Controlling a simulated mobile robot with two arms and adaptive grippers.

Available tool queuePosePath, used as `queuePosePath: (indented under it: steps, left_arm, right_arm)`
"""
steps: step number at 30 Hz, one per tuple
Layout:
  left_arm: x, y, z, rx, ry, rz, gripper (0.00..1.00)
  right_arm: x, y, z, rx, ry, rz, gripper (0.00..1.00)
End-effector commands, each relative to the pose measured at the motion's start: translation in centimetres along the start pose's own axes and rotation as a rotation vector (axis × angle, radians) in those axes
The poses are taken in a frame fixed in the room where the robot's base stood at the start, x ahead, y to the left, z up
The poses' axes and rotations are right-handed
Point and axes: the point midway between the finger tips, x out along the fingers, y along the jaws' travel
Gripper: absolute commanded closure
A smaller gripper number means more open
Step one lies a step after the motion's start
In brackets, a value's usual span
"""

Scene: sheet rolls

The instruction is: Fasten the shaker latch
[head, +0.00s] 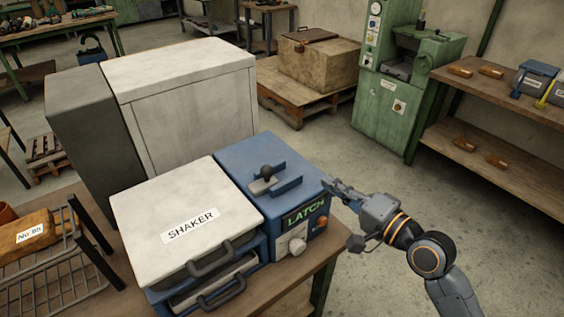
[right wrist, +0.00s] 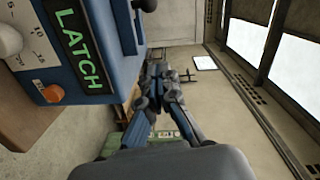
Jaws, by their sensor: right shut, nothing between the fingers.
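The shaker (head: 165,195) is a box with a white lid labelled SHAKER and two dark front handles. A blue unit (head: 245,155) labelled LATCH adjoins its right side. On top of it, a grey latch piece with a black knob (head: 267,172) sits between two upright blue plates. The LATCH label (right wrist: 78,48) also shows at the left of the right wrist view. My right gripper (head: 333,187) is shut and empty, just right of the blue unit; its fingers (right wrist: 157,72) point past the unit's side in the wrist view. My left gripper is out of view.
The blue unit's front has a white dial (head: 297,246) and an orange button (head: 321,222). A wire rack (head: 50,270) with a box stands at left. A white cabinet (head: 185,95) stands behind the shaker. Open floor lies right of the bench.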

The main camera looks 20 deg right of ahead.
Motion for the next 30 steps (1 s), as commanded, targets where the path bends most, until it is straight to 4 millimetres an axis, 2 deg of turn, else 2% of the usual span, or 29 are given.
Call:
queuePosePath:
  steps: [10, 14, 17, 28, 30]
  left_arm:
    - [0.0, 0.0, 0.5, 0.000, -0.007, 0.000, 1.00]
    - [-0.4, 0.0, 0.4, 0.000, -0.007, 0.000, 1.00]
    - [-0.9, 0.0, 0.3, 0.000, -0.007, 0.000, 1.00]
    - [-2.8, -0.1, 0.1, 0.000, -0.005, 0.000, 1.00]
    - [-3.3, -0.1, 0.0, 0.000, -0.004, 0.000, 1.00]
  right_arm:
    - [0.1, -0.1, 0.0, 0.000, -0.001, -0.002, 1.00]
    - [0.9, -0.2, -0.1, 0.002, 0.000, -0.004, 1.00]
    - [2.2, -0.4, -0.1, 0.001, 0.001, -0.005, 1.00]
    - [10.0, -0.4, 0.0, 0.001, -0.001, -0.003, 1.00]
    - [10.4, -0.4, 1.1, 0.005, -0.003, -0.001, 1.00]
